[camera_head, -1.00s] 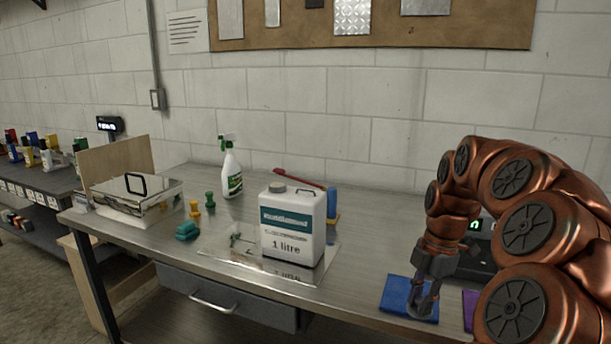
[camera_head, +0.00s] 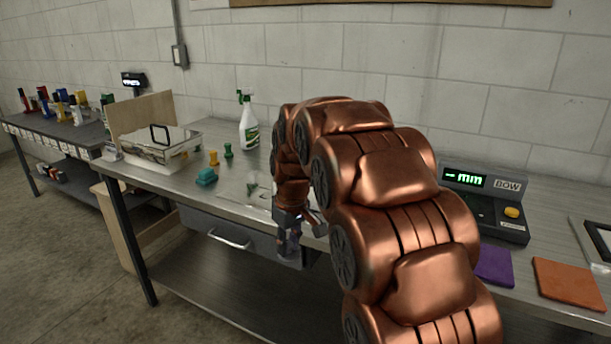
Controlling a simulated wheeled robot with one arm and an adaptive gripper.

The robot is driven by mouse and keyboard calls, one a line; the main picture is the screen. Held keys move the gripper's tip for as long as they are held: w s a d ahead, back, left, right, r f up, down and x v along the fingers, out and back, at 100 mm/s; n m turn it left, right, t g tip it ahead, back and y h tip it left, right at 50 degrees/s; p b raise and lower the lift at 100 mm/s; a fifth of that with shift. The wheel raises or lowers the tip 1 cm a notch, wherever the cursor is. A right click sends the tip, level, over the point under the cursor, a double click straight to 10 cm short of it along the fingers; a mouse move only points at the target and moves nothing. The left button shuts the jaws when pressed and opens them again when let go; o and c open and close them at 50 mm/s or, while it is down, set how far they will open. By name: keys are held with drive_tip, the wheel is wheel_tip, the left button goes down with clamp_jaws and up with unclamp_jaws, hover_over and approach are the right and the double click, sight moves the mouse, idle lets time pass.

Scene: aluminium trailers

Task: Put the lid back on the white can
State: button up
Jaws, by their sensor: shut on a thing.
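My gripper (camera_head: 288,250) hangs pointing down at the front edge of the workbench (camera_head: 330,140), left of my bent copper arm. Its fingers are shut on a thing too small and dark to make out. The white can is hidden behind my arm in the current view, so I cannot tell how far my gripper is from it. I cannot make out a separate lid anywhere.
A display unit (camera_head: 485,200), purple pad (camera_head: 494,265) and orange pad (camera_head: 568,280) are right. Floor at left is clear.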

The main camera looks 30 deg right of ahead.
drive_tip(key=w+a+m, duration=0.3)
drive_tip(key=w+a, duration=0.2)
drive_tip(key=a, duration=0.4)
drive_tip(key=shift+w+f, duration=0.25)
drive_tip(key=shift+f, duration=0.2)
